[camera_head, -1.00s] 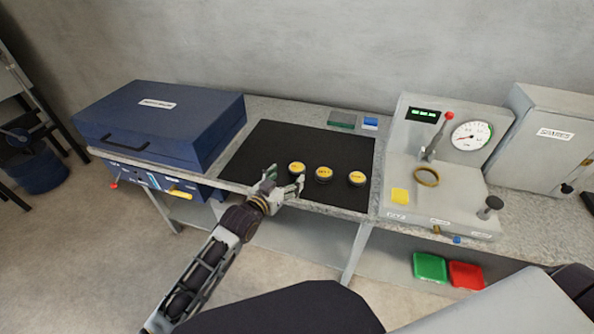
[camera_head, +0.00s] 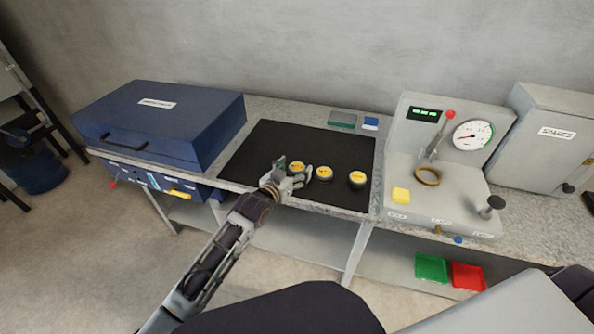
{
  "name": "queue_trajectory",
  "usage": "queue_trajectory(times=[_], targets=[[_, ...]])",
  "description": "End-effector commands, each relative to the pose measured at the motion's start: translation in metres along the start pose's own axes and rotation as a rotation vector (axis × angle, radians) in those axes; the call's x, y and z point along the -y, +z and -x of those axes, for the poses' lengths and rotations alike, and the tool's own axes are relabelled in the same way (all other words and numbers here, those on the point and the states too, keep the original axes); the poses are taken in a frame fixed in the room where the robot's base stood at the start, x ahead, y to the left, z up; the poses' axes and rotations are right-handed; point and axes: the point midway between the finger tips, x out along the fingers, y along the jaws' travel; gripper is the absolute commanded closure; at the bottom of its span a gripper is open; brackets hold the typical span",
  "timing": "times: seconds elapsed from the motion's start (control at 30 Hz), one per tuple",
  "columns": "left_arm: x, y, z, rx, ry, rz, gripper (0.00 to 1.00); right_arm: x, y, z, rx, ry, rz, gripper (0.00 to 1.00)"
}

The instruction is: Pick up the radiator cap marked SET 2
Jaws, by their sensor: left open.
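Three round caps with yellow labelled tops and dark rims stand in a row on a black mat (camera_head: 262,147). They are the left cap (camera_head: 297,167), the middle cap (camera_head: 324,173) and the right cap (camera_head: 357,178). Their labels are too small to read, so I cannot tell which is marked SET 2. My left gripper (camera_head: 294,168) is open at the left cap, its fingers on either side of it in the picture; I cannot tell whether they touch it. The gripper partly hides the left cap. My right gripper is not in view.
A blue case (camera_head: 165,122) stands left of the mat. A grey test stand (camera_head: 455,195) with a gauge and a brass ring is at the right, beside a grey cabinet (camera_head: 545,150). Green (camera_head: 431,267) and red (camera_head: 467,275) trays lie below the bench. The mat's back part is clear.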

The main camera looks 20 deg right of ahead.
Motion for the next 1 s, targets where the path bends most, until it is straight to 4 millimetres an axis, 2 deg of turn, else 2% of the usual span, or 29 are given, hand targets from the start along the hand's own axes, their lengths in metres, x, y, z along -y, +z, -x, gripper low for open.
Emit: queue_trajectory(times=[0.4, 0.8, 1.0], targets=[[0.0, 0.0004, 0.0002, 0.001, 0.0, 0.0, 0.24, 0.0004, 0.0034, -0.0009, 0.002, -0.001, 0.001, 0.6], [0.0, 0.0005, 0.0002, 0.001, 0.0, 0.0, 0.75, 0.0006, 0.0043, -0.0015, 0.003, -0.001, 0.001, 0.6], [0.0001, 0.0, 0.0002, 0.0, 0.0, 0.0, 0.75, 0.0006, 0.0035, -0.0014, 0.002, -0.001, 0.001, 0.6]])
